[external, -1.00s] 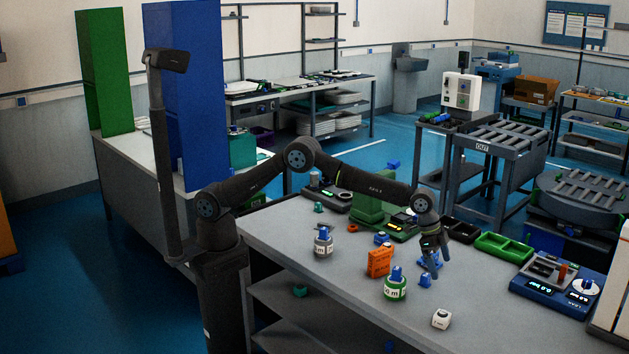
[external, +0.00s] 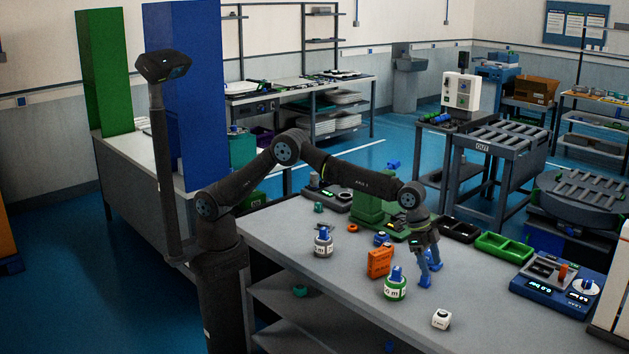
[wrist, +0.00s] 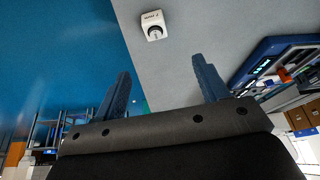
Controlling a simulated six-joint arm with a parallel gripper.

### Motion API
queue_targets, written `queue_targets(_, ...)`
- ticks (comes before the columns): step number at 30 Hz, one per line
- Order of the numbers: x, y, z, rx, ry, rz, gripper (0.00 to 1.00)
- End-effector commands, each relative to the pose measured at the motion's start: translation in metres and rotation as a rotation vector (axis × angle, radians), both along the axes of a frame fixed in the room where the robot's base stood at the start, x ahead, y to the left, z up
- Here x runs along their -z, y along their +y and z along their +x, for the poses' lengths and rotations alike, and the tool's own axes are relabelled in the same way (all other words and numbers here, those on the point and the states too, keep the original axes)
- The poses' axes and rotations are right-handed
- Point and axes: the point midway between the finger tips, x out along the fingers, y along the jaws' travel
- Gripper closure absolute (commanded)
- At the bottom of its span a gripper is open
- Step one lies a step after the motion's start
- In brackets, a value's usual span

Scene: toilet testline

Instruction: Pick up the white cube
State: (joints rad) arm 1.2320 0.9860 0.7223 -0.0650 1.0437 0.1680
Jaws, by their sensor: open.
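The white cube (external: 441,319) sits on the grey table near its front edge, with a dark round mark on its top. It also shows in the wrist view (wrist: 153,25), at the top centre, ahead of my fingers. My gripper (external: 429,275) is open, with blue fingers pointing down above the table, behind the cube in the external view. In the wrist view the two blue fingers (wrist: 160,90) are spread apart with nothing between them. The gripper is apart from the cube.
A green and white weight-like jar (external: 396,288) and an orange block (external: 380,262) stand left of my gripper. A grey and white jar (external: 323,245) is farther left. A blue scale device (external: 555,290) is at right. Green (external: 503,248) and black (external: 461,229) trays lie behind. Table around the cube is clear.

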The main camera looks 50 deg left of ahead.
Motion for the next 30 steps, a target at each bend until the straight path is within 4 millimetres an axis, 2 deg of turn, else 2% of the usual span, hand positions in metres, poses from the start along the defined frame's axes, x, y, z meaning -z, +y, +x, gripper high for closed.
queue_targets(15, 0.088, -0.035, 0.004, 0.001, 0.001, 0.004, 0.33)
queue_targets(18, 0.100, -0.041, 0.005, 0.001, 0.000, 0.003, 0.33)
queue_targets(26, 0.113, -0.047, 0.005, 0.001, 0.000, 0.002, 0.33)
queue_targets(30, 0.128, -0.054, 0.003, 0.001, 0.001, 0.003, 0.33)
